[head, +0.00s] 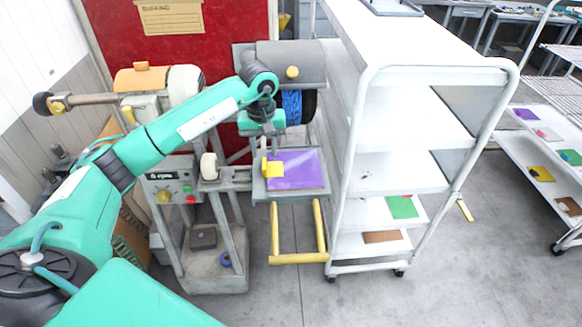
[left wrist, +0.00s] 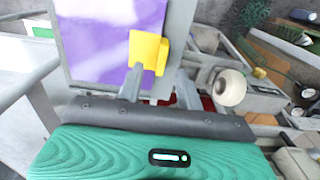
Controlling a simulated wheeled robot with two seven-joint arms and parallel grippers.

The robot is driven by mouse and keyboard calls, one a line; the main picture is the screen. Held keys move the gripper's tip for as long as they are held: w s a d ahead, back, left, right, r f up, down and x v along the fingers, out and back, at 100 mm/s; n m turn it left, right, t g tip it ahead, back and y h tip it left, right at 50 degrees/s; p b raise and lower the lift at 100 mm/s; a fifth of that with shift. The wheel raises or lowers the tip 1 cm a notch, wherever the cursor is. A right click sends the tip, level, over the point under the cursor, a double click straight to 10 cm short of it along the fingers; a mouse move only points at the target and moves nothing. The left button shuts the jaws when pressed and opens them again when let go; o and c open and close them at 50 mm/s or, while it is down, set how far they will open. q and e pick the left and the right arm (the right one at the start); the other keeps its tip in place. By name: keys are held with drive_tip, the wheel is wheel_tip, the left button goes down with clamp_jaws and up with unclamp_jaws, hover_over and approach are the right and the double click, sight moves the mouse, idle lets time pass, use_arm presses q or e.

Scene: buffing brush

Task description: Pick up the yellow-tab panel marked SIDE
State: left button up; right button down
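A purple panel (head: 297,170) with a yellow tab (head: 273,168) lies flat on a small grey tray (head: 262,192) in front of the buffing machine. No SIDE marking is readable on it. In the left wrist view the panel (left wrist: 100,40) and its tab (left wrist: 148,52) are close ahead of my left gripper (left wrist: 158,82). The fingers are apart, near the tab's lower end, with the left finger overlapping the tab in the picture. In the head view the left gripper (head: 264,150) is above the tab. My right gripper is not in view.
A white shelf cart (head: 395,130) stands right of the tray, with green (head: 402,207) and brown (head: 382,236) panels below. A yellow handle frame (head: 298,258) hangs under the tray. The buffing machine (head: 205,235) is at left. Another cart (head: 545,150) holds several coloured panels.

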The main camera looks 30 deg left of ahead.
sight(264, 163)
use_arm(q)
wheel_tip(264, 163, down, 4)
drive_tip(key=p, duration=0.2)
drive_tip(key=shift+s+a+r+p, duration=0.1)
drive_tip(key=shift+r+p, duration=0.15)
drive_tip(key=shift+p, duration=0.05)
drive_tip(key=shift+f, duration=0.65)
drive_tip(key=shift+c, duration=0.5)
clamp_jaws()
